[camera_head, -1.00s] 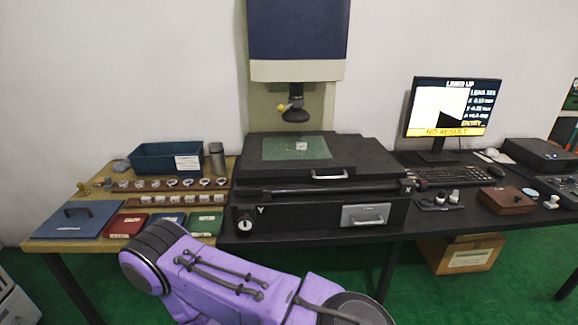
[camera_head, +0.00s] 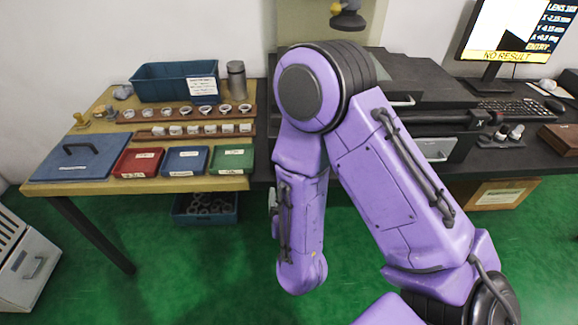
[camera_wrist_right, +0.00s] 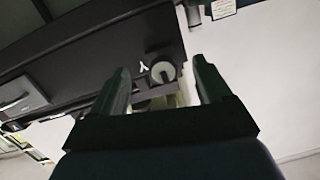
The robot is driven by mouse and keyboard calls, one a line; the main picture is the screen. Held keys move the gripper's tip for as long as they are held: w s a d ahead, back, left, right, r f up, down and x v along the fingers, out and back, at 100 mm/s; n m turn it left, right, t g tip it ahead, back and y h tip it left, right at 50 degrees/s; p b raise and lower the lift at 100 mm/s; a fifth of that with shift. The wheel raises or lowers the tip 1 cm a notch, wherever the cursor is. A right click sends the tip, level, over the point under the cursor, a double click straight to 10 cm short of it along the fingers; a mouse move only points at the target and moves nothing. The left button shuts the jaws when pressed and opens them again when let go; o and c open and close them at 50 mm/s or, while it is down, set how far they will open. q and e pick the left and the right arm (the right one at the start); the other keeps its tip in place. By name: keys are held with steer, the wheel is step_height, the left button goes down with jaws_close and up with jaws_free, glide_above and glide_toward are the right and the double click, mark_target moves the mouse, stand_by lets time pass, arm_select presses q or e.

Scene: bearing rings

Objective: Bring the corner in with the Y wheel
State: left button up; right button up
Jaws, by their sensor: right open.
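The Y wheel (camera_wrist_right: 163,70) is a dark knob with a pale round face, beside a white Y mark on the dark front of the measuring machine (camera_wrist_right: 95,55). My right gripper (camera_wrist_right: 161,64) is open, its two dark fingers on either side of the wheel in the right wrist view. The wheel appears beyond the fingertips; contact cannot be told. In the head view my purple right arm hides the wheel and much of the machine. The monitor (camera_head: 515,30) shows X -2.15 mm, Y -0.15 mm and NO RESULT; its picture is cut off. My left gripper is out of view.
A wooden table (camera_head: 105,112) on the left holds a blue bin (camera_head: 165,90), rows of rings, a blue lid (camera_head: 80,158) and red, blue and green trays. A blue crate (camera_head: 205,212) of rings is below. Keyboard and small knobs lie right.

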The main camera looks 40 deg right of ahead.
steer(key=shift+m+t+h, duration=0.4)
steer(key=shift+m+h, duration=0.1)
steer(key=shift+h, duration=0.3)
steer(key=w+d+r+b, duration=0.1)
steer(key=w+d+b, duration=0.1)
steer(key=w, duration=0.1)
steer(key=w+d+r+b, duration=0.1)
steer(key=w+d, duration=0.1)
steer(key=w, duration=0.1)
steer(key=w+d+r+b, duration=0.1)
steer(key=w+d+b, duration=0.1)
steer(key=w, duration=0.1)
steer(key=shift+w+d+r+b, duration=0.1)
steer(key=shift+w+r+b, duration=0.05)
steer(key=shift+r+b, duration=0.15)
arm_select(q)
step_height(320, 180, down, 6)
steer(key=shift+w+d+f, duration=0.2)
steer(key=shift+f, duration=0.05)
arm_select(e)
steer(key=shift+f, duration=0.1)
steer(key=shift+c, duration=0.3)
steer(key=c, duration=0.9)
